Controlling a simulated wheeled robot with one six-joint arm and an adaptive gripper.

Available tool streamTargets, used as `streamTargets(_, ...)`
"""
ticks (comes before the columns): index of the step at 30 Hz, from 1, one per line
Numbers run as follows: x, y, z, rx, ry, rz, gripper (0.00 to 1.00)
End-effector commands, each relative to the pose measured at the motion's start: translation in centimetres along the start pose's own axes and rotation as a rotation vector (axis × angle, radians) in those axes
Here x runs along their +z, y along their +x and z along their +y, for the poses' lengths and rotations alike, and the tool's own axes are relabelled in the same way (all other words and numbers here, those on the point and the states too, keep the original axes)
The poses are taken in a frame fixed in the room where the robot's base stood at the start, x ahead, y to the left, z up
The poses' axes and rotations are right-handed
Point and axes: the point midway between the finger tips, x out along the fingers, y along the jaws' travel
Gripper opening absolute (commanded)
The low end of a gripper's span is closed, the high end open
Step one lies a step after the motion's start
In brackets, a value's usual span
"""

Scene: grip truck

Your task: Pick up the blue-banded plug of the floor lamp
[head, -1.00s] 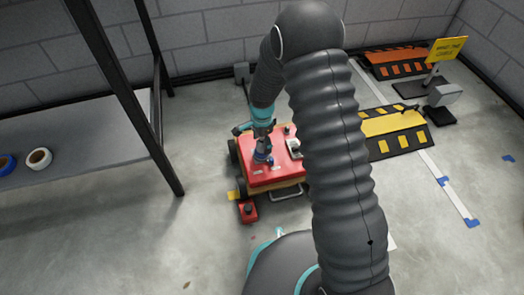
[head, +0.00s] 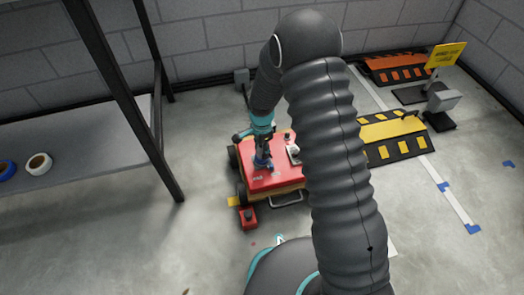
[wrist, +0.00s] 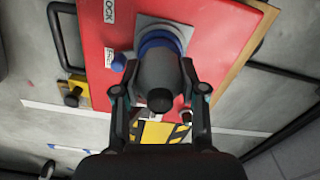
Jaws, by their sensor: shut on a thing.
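The blue-banded plug (wrist: 157,70) is a thick grey cylinder with a blue ring at its far end. It stands at a grey plate (wrist: 183,27) on the red top (wrist: 95,45) of a low wheeled cart (head: 272,178). My gripper (wrist: 160,84) is shut on the plug's grey body, one finger on each side. In the head view my gripper (head: 262,158) reaches down onto the red top. I cannot tell whether the plug is fully seated at the plate. No floor lamp can be made out.
A small blue knob (wrist: 118,62) is left of the plug. A red box with a black button (head: 248,217) sits before the cart. A shelf (head: 85,140) with tape rolls stands left. Yellow-black ramps (head: 398,148) and a yellow sign (head: 446,54) are right.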

Motion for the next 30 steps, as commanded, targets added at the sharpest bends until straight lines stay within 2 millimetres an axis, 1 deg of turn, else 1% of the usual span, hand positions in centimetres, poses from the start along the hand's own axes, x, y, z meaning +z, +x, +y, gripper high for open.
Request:
streamTargets(5, 0.0, -2.0, -0.1, -0.004, 0.0, 0.001, 0.0)
streamTargets(8, 0.0, -3.9, -0.1, -0.005, 0.0, 0.001, 0.0)
streamTargets(21, -5.8, -8.9, 6.5, -0.002, 0.004, 0.001, 0.0)
streamTargets(25, -6.8, -9.9, 7.7, -0.002, 0.003, 0.001, 0.0)
streamTargets(30, -7.6, -10.8, 8.6, -0.001, 0.001, 0.0, 0.0)
